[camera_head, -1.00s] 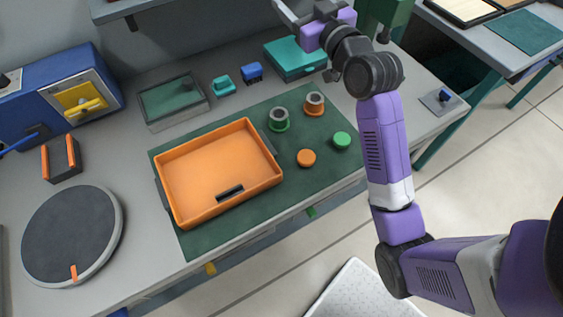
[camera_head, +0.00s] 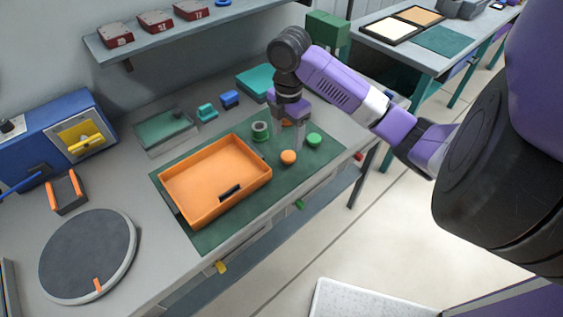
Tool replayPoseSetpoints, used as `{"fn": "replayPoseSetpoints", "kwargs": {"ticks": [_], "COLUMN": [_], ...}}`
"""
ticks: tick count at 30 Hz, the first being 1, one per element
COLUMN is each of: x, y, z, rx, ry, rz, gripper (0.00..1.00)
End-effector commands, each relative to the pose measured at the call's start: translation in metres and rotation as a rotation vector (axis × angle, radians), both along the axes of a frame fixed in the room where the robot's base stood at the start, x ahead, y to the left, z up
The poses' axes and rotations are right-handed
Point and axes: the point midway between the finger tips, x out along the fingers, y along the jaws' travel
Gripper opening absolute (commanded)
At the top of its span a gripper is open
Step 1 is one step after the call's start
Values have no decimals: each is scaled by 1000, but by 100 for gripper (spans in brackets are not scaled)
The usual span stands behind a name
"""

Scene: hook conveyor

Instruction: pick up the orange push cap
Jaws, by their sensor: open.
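The orange push cap (camera_head: 288,157) is a small round disc lying on the dark green mat (camera_head: 240,232), right of the orange tray (camera_head: 196,210). A green cap (camera_head: 314,139) lies just behind it to the right. My gripper (camera_head: 289,137) points down over the mat, behind the orange cap in the picture. It is open, and its grey fingers are apart from the orange cap.
A teal case (camera_head: 254,82), small teal (camera_head: 207,112) and blue (camera_head: 230,99) blocks and a clear-lidded box (camera_head: 164,132) stand behind the mat. A round turntable (camera_head: 88,255) is at front left. A shelf (camera_head: 170,35) overhangs the back.

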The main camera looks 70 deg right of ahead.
Motion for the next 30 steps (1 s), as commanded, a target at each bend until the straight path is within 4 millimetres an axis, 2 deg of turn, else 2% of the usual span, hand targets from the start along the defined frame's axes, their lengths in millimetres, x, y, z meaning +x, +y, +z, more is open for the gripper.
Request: {"fn": "replayPoseSetpoints", "kwargs": {"ticks": [11,21,30], "x": [0,-4,-4], "y": [0,-3,-3], "z": [-31,-72,-78], "rx": [3,2,-1], "ry": [-2,-1,-2], "rz": [17,16,17], "gripper": [65,65,65]}}
